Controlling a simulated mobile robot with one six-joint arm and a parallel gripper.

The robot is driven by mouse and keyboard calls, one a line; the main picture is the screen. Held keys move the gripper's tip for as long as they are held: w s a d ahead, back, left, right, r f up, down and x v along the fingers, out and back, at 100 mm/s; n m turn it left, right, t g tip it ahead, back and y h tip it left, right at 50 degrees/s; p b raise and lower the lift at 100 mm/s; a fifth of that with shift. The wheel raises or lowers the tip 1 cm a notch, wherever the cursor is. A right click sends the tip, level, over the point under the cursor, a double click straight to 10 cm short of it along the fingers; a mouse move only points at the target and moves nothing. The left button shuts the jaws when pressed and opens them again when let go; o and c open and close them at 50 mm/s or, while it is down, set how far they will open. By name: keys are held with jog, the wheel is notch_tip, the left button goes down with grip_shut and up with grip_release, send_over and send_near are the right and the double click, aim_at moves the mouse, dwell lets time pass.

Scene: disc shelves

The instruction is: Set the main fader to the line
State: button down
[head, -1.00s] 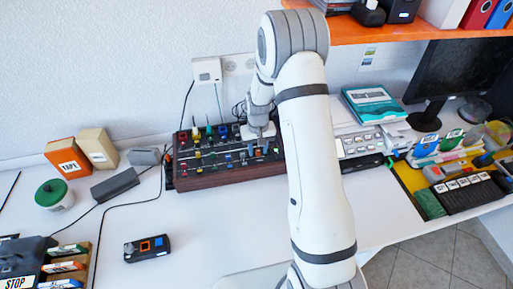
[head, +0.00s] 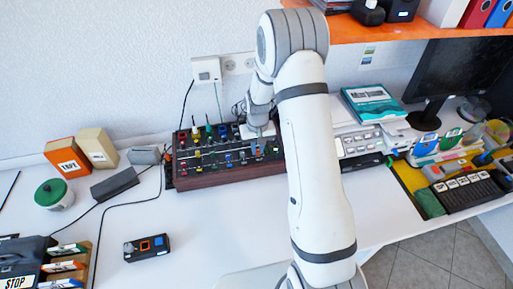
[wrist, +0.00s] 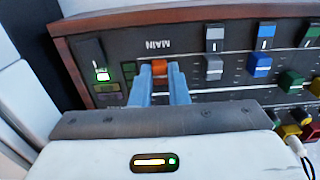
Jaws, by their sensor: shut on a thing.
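The main fader is an orange cap (wrist: 159,68) beside the upside-down word MAIN on the dark mixing console (wrist: 115,50). My gripper (wrist: 159,80) has its two blue fingers on either side of the orange cap, shut on it. A thin white line (wrist: 235,88) runs across the panel to the right of the fingers. The fingers hide the panel by the cap, so I cannot tell exactly how the cap sits against the line. In the head view my gripper (head: 262,145) reaches down onto the right part of the console (head: 225,178).
Grey, blue and green fader caps (wrist: 214,66) stand close to the right of my fingers. A white keypad device (head: 362,143) stands right of the console.

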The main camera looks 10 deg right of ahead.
jog(key=shift+w+b, duration=0.5)
jog(key=shift+w, duration=1.45)
jog(key=c, duration=1.4)
grip_release()
notch_tip(320, 180, up, 8)
jog(key=shift+b, duration=0.45)
jog(key=shift+f, duration=0.1)
